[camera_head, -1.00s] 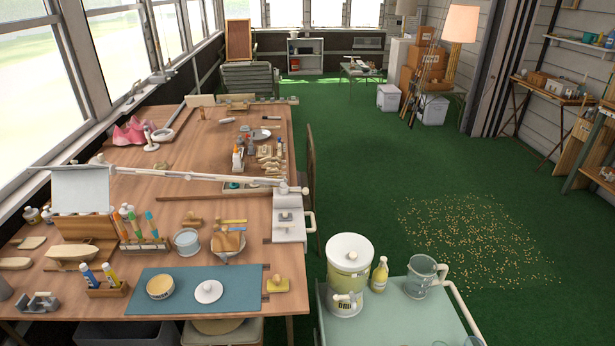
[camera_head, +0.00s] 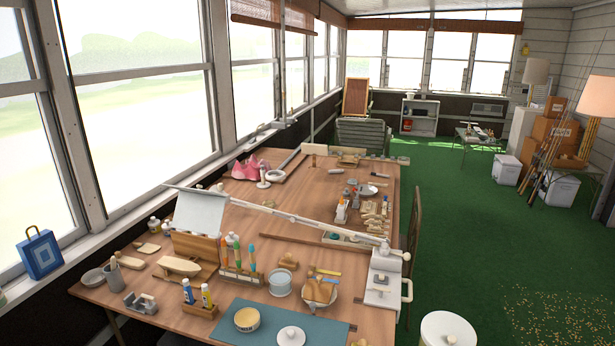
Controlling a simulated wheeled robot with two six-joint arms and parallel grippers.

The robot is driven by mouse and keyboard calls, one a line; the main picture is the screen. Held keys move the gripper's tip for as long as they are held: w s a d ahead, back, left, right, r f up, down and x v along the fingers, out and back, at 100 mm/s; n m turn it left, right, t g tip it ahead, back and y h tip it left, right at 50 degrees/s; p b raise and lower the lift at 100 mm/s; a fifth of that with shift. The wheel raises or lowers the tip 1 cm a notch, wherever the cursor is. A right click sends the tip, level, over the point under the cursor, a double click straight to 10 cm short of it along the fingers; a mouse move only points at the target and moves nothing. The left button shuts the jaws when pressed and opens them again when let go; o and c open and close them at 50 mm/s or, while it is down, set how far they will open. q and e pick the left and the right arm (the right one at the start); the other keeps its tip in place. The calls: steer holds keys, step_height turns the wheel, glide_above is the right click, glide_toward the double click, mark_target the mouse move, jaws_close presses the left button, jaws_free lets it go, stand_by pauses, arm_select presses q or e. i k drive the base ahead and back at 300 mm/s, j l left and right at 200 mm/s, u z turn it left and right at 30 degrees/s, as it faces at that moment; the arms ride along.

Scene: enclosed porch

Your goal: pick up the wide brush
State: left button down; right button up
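Several upright tools with orange, green and blue handles stand in a wooden rack (camera_head: 241,276) on the near part of the wooden table. They look like brushes, but their heads are too small to compare. A shallow dish (camera_head: 331,302) to their right holds tan and brown pieces, too small to make out. I cannot tell which item is the wide brush. Neither of my grippers is in view.
The wooden table (camera_head: 340,222) is crowded, with a long jointed arm (camera_head: 290,217) across it. A blue mat (camera_head: 262,336) lies at its near edge. A blue bag (camera_head: 40,254) sits by the left window. Green floor (camera_head: 450,220) is open to the right.

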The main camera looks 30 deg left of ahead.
mark_target(254, 274)
steer(key=j+u, duration=0.1)
steer(key=u, duration=0.35)
steer(key=i+j+u, duration=0.1)
steer(key=u, duration=0.4)
